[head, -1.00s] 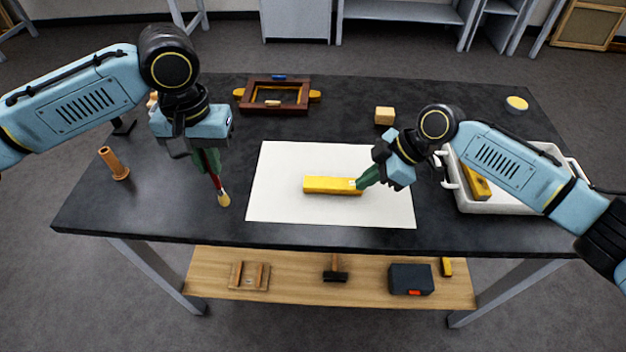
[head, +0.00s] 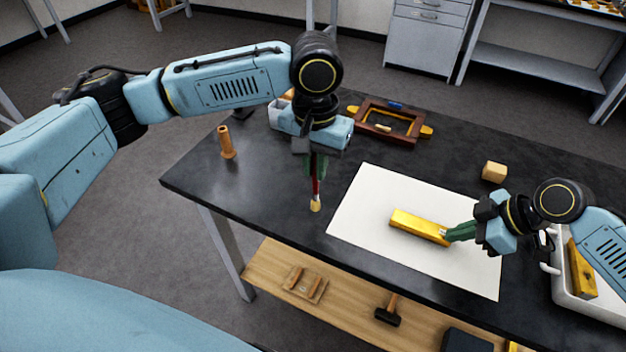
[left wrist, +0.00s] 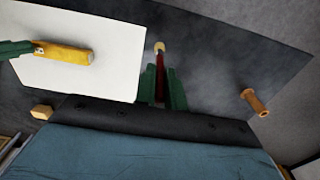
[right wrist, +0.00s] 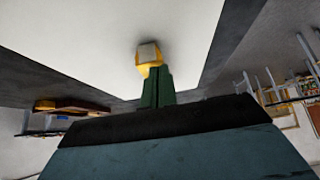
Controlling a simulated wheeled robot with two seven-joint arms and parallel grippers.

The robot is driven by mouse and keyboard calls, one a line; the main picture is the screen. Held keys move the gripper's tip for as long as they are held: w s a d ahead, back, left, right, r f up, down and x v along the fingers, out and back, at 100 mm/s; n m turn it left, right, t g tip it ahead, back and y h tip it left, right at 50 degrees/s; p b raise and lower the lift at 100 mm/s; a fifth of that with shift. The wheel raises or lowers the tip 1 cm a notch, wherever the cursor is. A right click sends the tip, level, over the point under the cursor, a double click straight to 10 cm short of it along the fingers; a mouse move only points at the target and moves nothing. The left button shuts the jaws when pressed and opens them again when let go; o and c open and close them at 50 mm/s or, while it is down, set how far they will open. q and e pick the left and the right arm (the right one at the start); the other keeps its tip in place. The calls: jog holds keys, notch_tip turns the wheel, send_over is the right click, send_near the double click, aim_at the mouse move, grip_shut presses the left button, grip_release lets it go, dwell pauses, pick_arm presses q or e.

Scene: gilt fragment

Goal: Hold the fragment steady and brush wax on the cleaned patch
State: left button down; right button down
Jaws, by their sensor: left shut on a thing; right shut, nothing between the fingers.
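The gilt fragment (head: 415,226), a gold bar, lies on a white sheet (head: 360,200). Its near-right end looks pale in the right wrist view (right wrist: 149,52). My right gripper (head: 450,235) is shut and empty, its green fingertips at that end, seemingly touching it. My left gripper (head: 316,172) is shut on a brush (head: 315,203) with a dark red handle and pale bristles, pointing down beside the sheet's left edge. The brush also shows in the left wrist view (left wrist: 160,70), apart from the fragment (left wrist: 65,54). No wax is clearly seen now.
A dark wooden frame (head: 368,113) lies at the back of the black table (head: 265,185). An orange-brown post (head: 227,143) stands at left. A tan block (head: 494,171) sits beyond the sheet. A white tray (head: 590,303) holding a gold piece (head: 581,270) is at right.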

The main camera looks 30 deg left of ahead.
jog(key=shift+s+d+f, duration=0.1)
jog(key=shift+f, duration=0.15)
pick_arm(q)
jog(key=w+d+r, duration=0.3)
jog(key=d+r, duration=0.1)
jog(key=d, duration=0.4)
jog(key=w+d+r, duration=0.3)
jog(key=w+d, duration=0.1)
jog(key=d, duration=0.4)
notch_tip(320, 180, down, 8)
jog(key=shift+d, duration=2.7)
jog(key=shift+a, duration=2.95)
notch_tip(320, 180, up, 8)
jog(key=shift+s+r, duration=0.15)
jog(key=shift+r, duration=0.1)
jog(key=shift+d, duration=0.1)
